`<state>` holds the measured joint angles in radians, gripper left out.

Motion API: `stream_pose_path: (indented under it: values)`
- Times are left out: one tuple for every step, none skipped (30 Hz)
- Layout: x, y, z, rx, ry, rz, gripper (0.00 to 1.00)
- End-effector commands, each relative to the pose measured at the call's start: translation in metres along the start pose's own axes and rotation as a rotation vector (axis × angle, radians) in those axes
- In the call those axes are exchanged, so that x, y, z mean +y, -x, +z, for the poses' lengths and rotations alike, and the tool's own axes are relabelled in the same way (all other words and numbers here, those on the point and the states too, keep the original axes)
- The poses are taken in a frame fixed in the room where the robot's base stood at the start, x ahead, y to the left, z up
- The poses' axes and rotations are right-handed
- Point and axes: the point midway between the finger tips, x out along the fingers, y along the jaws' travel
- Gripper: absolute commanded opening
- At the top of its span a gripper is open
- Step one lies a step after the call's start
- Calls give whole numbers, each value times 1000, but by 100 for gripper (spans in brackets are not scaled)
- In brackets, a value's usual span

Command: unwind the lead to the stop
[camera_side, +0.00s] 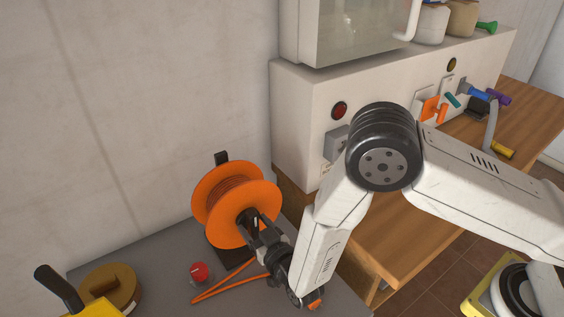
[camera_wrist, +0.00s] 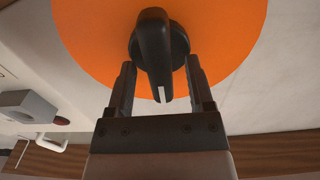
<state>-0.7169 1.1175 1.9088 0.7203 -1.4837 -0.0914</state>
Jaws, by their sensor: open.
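An orange cable reel (camera_side: 212,206) stands on a dark stand on the grey bench, with orange lead wound between its two flanges. A loose length of orange lead (camera_side: 230,282) lies on the bench in front of it. In the wrist view the reel's orange flange (camera_wrist: 85,35) fills the top, with a black crank knob (camera_wrist: 155,50) at its hub. My gripper (camera_side: 256,228) is at the reel's hub. In the wrist view my gripper (camera_wrist: 160,88) is open, one finger on each side of the knob's handle, with small gaps visible.
A red button (camera_side: 200,271) sits on the grey bench (camera_side: 160,255) left of the lead. A brown round part (camera_side: 108,286) and a yellow, black-handled object (camera_side: 75,307) are at the lower left. A white cabinet (camera_side: 300,115) stands behind on a wooden bench (camera_side: 400,235).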

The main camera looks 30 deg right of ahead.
Motion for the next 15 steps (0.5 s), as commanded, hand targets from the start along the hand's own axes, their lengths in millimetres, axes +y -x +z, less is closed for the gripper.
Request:
stream_pose_path:
  values:
    - [0, 2, 0, 0, 0, -1, 68]
    - [-1, 4, 0, 0, 0, -1, 68]
    - [-1, 6, 0, -1, 0, -2, 68]
    - [-1, 8, 0, -1, 0, -2, 68]
    - [-1, 11, 0, -2, 1, -2, 68]
    - [-1, 15, 0, -2, 1, -2, 68]
    - [-1, 18, 0, -1, 1, -2, 68]
    - [-1, 22, 0, 0, 1, -3, 68]
    - [-1, 27, 0, -1, 2, -3, 68]
    - [-1, 31, 0, -2, 1, -3, 68]
    - [-1, 35, 0, -2, 1, -3, 68]
    - [-1, 41, 0, -1, 2, -4, 68]
    - [-1, 45, 0, -1, 2, -3, 68]
    - [-1, 49, 0, -1, 2, -3, 68]
    - [-1, 54, 0, -1, 2, -4, 68]
